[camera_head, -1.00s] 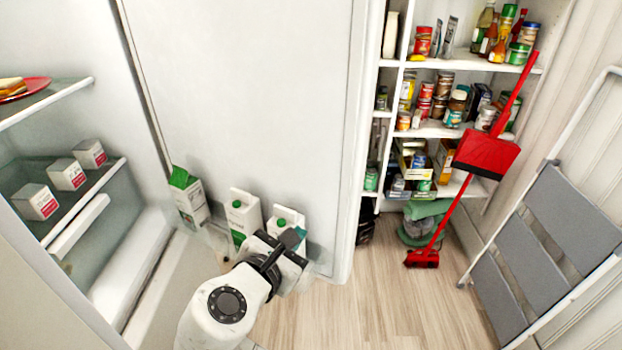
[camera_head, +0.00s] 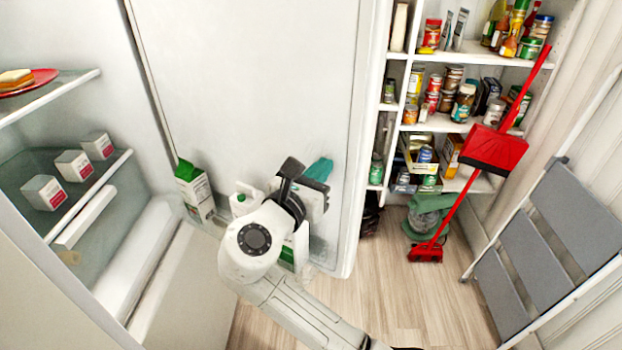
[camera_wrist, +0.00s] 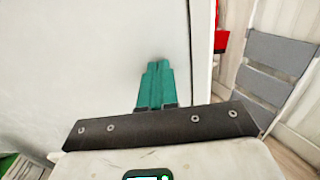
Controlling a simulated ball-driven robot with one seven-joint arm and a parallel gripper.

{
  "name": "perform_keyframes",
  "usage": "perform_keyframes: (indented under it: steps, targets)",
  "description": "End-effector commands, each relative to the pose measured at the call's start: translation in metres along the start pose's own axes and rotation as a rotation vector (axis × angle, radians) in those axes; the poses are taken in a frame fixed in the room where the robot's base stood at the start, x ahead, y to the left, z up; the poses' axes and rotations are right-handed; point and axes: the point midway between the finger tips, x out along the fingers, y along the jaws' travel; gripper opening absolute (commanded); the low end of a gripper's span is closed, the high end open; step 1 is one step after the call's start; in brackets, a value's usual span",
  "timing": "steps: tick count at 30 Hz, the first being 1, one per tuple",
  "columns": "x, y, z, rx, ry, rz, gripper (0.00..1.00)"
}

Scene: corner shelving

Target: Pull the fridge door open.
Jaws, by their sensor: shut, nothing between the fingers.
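The fridge door (camera_head: 250,90) stands wide open, with its white inner face toward me; it also fills much of the wrist view (camera_wrist: 80,60). The fridge interior (camera_head: 135,255) is exposed at the left. My gripper (camera_head: 322,168) is in front of the door's inner face, near its right edge and above the cartons. Its teal fingers are together and empty in the wrist view (camera_wrist: 157,85). I cannot tell whether the fingertips touch the door. My arm partly hides the cartons at the bottom of the door.
A green-and-white carton (camera_head: 195,190) stands at the door's lower left. Small cartons (camera_head: 75,165) and a red plate (camera_head: 28,80) are on the fridge shelves. At the right are pantry shelves (camera_head: 450,125), a red broom (camera_head: 460,205) and a folded step ladder (camera_head: 540,245). Some wooden floor (camera_head: 385,290) is clear.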

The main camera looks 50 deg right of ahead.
Motion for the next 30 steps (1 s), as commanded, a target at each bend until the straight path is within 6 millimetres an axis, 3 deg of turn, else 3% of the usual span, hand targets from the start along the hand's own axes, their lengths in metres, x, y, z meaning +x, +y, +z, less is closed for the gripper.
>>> perform_keyframes:
  steps: [20, 26, 30]
  targets:
    - [0.015, -0.001, 0.0, 0.0, 0.002, 0.014, 0.0]
    - [0.041, -0.005, 0.001, 0.0, 0.003, 0.059, 0.0]
    - [0.07, -0.006, 0.001, 0.001, 0.003, 0.113, 0.0]
